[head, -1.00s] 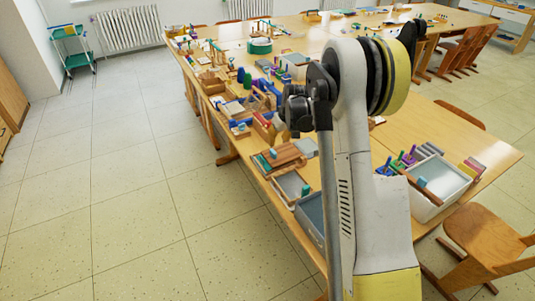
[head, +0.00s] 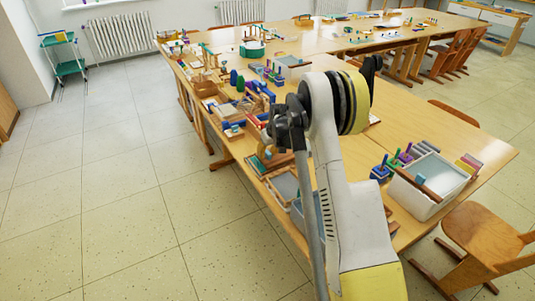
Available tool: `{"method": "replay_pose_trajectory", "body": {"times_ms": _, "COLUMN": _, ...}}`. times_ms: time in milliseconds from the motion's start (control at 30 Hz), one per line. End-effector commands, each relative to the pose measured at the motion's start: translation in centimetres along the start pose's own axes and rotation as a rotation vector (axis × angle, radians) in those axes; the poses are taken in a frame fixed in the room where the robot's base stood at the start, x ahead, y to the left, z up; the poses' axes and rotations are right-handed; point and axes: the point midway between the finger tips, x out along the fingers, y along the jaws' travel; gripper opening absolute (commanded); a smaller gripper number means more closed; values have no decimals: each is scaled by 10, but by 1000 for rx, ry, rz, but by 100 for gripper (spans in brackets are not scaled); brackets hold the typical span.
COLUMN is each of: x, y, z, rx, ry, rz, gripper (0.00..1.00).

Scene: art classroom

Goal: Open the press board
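The fingers cannot be made out, and contact with the boards cannot be judged.
A grey tray (head: 285,186) sits in front of the boards. A white bin (head: 427,205) stands at right beside colourful peg toys (head: 392,164). Many toys crowd the far table. A wooden chair (head: 483,232) is at right; the floor at left is clear.

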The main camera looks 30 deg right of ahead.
Motion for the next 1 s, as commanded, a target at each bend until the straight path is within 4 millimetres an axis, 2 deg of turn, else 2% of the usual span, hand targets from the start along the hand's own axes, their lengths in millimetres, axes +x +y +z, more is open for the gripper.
{"method": "replay_pose_trajectory", "body": {"times_ms": 33, "x": 0, "y": 0, "z": 0, "rx": 0, "ry": 0, "rz": 0, "gripper": 14}}
{"method": "replay_pose_trajectory", "body": {"times_ms": 67, "x": 0, "y": 0, "z": 0, "rx": 0, "ry": 0, "rz": 0, "gripper": 4}}
{"method": "replay_pose_trajectory", "body": {"times_ms": 100, "x": 0, "y": 0, "z": 0, "rx": 0, "ry": 0, "rz": 0, "gripper": 0}}
{"method": "replay_pose_trajectory", "body": {"times_ms": 667, "x": -4, "y": 2, "z": -2, "rx": 14, "ry": 1, "rz": -29, "gripper": 0}}
{"method": "replay_pose_trajectory", "body": {"times_ms": 1000, "x": -18, "y": 8, "z": -8, "rx": 68, "ry": 2, "rz": -154, "gripper": 0}}
